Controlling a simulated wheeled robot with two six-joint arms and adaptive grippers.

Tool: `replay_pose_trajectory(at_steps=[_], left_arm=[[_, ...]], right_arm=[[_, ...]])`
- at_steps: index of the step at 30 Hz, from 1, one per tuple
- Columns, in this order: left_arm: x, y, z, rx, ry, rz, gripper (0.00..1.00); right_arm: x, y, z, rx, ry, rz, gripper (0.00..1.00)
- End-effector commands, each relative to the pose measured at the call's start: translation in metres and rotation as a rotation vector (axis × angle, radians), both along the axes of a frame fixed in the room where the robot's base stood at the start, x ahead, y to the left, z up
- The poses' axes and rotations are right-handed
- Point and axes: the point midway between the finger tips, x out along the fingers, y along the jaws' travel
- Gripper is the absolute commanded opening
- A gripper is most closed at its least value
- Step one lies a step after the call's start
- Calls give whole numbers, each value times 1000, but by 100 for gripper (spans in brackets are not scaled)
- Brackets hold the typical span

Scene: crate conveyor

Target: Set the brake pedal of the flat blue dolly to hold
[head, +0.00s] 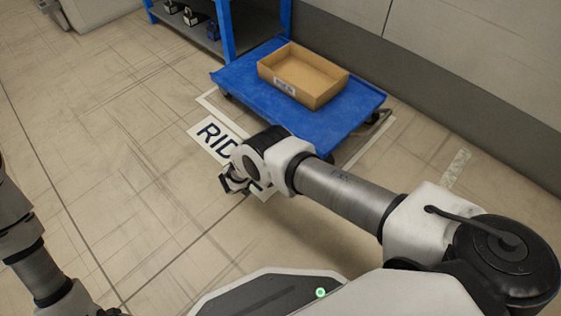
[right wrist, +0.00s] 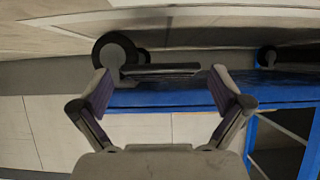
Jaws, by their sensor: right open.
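The flat blue dolly (head: 235,77) stands on the floor near the wall and carries a shallow cardboard box (head: 305,72). My right gripper (head: 232,184) is low by the dolly's near-left side, over the floor lettering. In the right wrist view the dolly's blue edge (right wrist: 180,98) runs across the picture, which looks upside down. A dark flat bar, apparently the brake pedal (right wrist: 160,70), shows between the spread fingers of my right gripper (right wrist: 160,88), beside a black wheel (right wrist: 112,52). I cannot tell whether the fingers touch it or which way it is set. My left gripper is out of view.
A blue rack (head: 226,30) with several small items on its shelf stands behind the dolly at the left. A grey wall (head: 450,85) runs along the right. White floor markings with dark letters (head: 213,137) lie beside the dolly. The tiled floor at left is clear.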

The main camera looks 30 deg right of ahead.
Motion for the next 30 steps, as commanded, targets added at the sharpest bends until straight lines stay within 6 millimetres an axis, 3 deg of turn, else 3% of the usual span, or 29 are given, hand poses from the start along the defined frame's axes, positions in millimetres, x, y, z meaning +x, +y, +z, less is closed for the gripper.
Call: replay_pose_trajectory(at_steps=[3, 9, 24, 26, 30], left_arm=[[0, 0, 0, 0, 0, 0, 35], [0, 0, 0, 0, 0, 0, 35], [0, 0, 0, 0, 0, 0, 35], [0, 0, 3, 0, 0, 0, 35], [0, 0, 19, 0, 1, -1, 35]], right_arm=[[-7, 22, 14, -2, 0, 4, 100], [-15, 41, 26, -2, -1, 1, 100], [-15, 41, 28, -2, -1, -1, 100], [-11, 41, 35, -2, -9, 0, 100], [12, 25, 76, -8, -56, -26, 100]])
